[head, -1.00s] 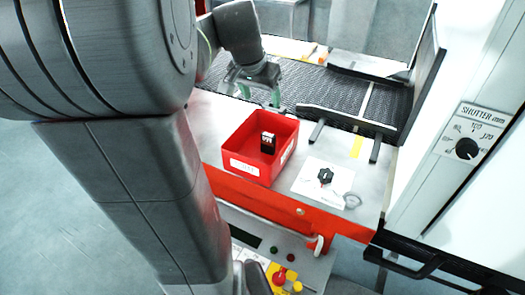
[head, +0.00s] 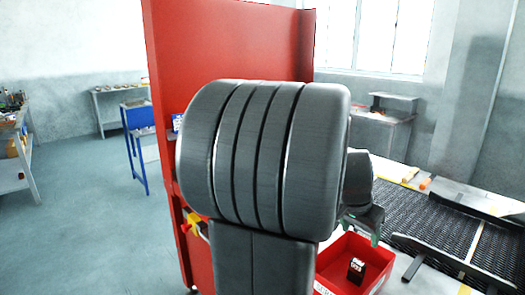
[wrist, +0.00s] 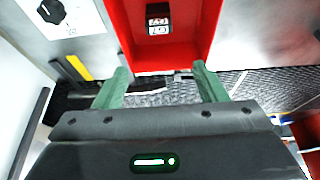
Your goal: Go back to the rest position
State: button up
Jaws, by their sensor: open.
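My gripper (wrist: 160,87) is open in the wrist view, with two green fingers apart and nothing between them. In the head view my gripper (head: 362,226) shows partly behind my own grey arm, above the near edge of the belt and beside the red bin. The red bin (head: 340,258) stands on the table at the lower right and holds a small black and white box (head: 356,268). The box also shows in the wrist view (wrist: 158,20), inside the bin, beyond my fingertips.
The dark mesh belt (head: 435,225) runs along the right, with guide rails over it. A tall red panel (head: 225,45) stands behind my arm. A blue stand (head: 140,150) and a workbench (head: 12,155) are at the left. The floor at the left is clear.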

jog(key=x, duration=0.8)
jog(key=shift+w+d+f+p, duration=0.15)
jog(key=shift+f+p, duration=0.1)
jog(key=shift+p, duration=0.15)
notch_tip(320, 180, up, 3)
jog(key=shift+f+p, duration=0.25)
jog(key=shift+p, duration=0.55)
jog(key=shift+r, duration=0.45)
